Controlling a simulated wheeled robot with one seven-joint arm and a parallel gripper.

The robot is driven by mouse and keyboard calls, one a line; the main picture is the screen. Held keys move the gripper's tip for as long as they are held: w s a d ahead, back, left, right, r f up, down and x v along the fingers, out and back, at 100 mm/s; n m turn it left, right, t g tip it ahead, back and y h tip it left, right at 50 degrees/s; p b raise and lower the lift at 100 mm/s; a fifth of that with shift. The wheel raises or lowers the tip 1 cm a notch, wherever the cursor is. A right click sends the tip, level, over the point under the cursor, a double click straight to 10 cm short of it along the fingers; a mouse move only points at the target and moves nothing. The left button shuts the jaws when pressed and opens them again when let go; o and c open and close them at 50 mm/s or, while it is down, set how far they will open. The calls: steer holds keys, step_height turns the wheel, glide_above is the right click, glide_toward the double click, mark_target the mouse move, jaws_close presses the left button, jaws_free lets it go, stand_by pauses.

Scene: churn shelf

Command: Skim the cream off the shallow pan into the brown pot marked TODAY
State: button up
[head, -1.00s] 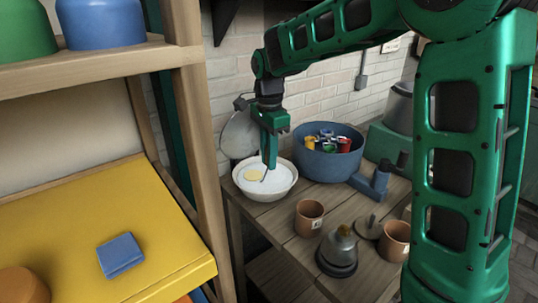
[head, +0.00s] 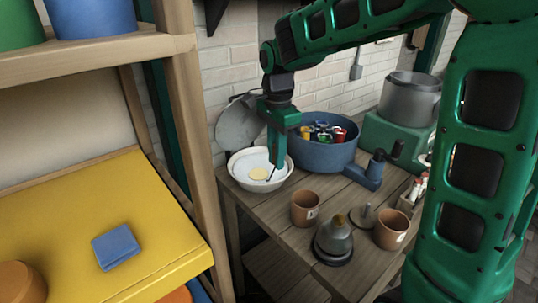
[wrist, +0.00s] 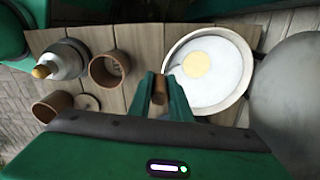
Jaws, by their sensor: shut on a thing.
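The shallow white pan (head: 235,178) stands at the left end of the wooden table, holding white milk with a round pale-yellow patch of cream (head: 258,174). My gripper (head: 277,163) points down over the pan's right side. It is shut on a small brown-handled tool (wrist: 160,88), with a thin dark end showing low over the milk; whether it touches is unclear. One brown pot (head: 305,209) stands in front of the pan and a second brown pot (head: 390,230) stands further right. The pan also shows in the wrist view (wrist: 243,96).
A blue tub (head: 325,156) with colourful items stands right of the pan. A grey conical vessel (head: 333,240) and a round lid (head: 362,218) sit near the pots. A wooden shelf (head: 180,120) rises at left. A grey round plate (head: 238,122) leans against the wall.

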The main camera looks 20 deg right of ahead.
steer(key=w+d+r, duration=0.1)
steer(key=w+r, duration=0.2)
steer(key=r, duration=0.6)
steer(key=shift+w+d, duration=0.25)
steer(key=shift+d, duration=0.15)
stand_by(1.6)
stand_by(0.4)
